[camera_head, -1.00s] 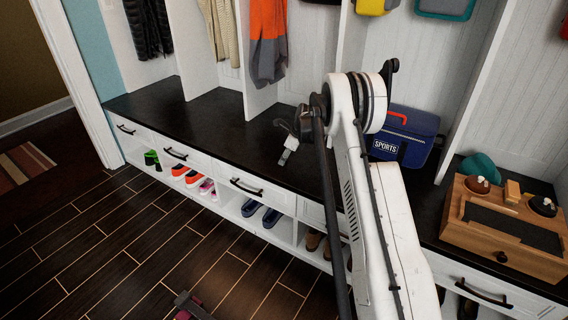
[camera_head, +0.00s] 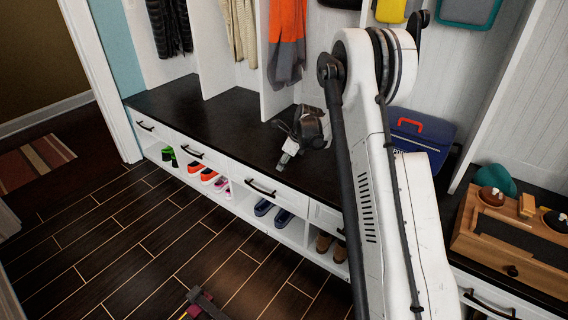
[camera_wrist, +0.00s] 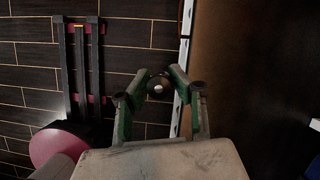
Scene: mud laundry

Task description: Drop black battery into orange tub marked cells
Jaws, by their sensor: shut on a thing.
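In the wrist view, a dark round-ended piece, the black battery (camera_wrist: 160,86), with a small bright spot at its end, sits between the greenish fingers of my gripper (camera_wrist: 160,90). The fingers are shut on it. In the head view, the end of my arm (camera_head: 303,130) is over the black bench top, and the fingers and battery cannot be made out clearly there. I see no orange tub marked cells in either view.
The black bench top (camera_head: 215,115) runs along the cubbies, with shoes in openings below. Coats hang above.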

